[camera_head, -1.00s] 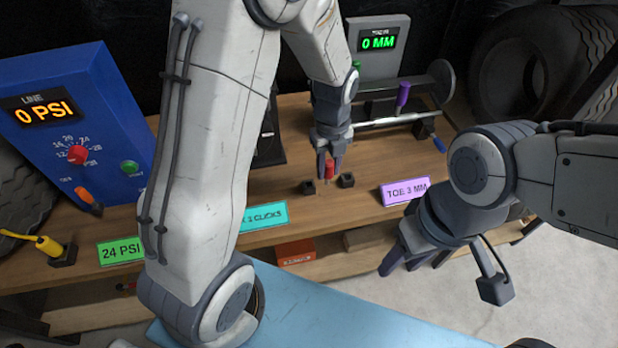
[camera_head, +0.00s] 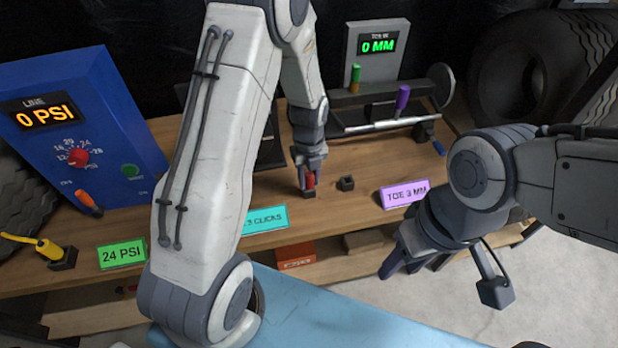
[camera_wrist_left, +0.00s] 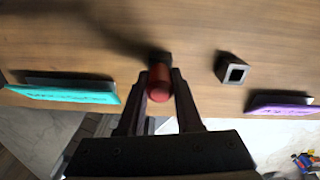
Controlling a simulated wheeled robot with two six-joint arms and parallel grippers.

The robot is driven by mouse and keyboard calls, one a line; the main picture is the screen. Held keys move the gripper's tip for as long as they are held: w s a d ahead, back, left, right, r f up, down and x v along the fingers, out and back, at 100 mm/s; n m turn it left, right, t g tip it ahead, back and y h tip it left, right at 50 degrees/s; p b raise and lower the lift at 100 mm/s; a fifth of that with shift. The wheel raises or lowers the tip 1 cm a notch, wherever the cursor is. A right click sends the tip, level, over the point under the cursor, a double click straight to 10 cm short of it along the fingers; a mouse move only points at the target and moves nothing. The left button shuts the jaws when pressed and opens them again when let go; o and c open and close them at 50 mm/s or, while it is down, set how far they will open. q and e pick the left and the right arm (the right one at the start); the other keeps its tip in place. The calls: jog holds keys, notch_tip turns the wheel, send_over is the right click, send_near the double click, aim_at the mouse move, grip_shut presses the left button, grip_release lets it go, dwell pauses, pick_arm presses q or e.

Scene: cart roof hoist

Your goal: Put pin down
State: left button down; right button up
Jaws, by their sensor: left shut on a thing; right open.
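The red pin (camera_head: 309,181) is between the fingers of my left gripper (camera_head: 310,178), which is shut on it. In the head view the pin is upright, right above a small dark holder (camera_head: 307,193) on the wooden bench. In the left wrist view the pin's red end (camera_wrist_left: 160,92) shows between the fingers, with the dark holder (camera_wrist_left: 159,57) partly hidden behind it. I cannot tell how deep the pin sits in it. A second dark square holder (camera_head: 345,183) stands empty to the right; its open socket shows in the wrist view (camera_wrist_left: 235,73). My right gripper (camera_head: 398,262) is open and empty.
A teal sign (camera_head: 264,219) and a purple sign (camera_head: 404,193) stand along the front edge of the bench (camera_head: 370,205). Behind is a gauge bar with green (camera_head: 355,77) and purple (camera_head: 402,97) handles. A blue panel (camera_head: 90,130) stands at left.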

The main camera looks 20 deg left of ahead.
pick_arm(q)
jog(key=shift+f, duration=0.2)
jog(key=c, duration=0.6)
grip_release()
jog(key=shift+r, duration=0.15)
notch_tip(320, 180, up, 11)
jog(key=shift+r, duration=0.35)
jog(key=s+d+r+n, duration=0.6)
jog(key=s+d+n, duration=0.3)
jog(key=s+d, duration=0.1)
jog(key=s+d+n, duration=0.1)
jog(key=s+n, duration=0.2)
jog(key=s, duration=0.1)
jog(key=s+d+r+n, duration=0.1)
jog(key=s+n, duration=0.3)
jog(key=s, duration=0.1)
jog(key=s+d+n+h, duration=0.1)
jog(key=s+d+n, duration=0.1)
jog(key=s+n, duration=0.2)
jog(key=shift+s+r, duration=0.3)
jog(key=shift+s, duration=0.05)
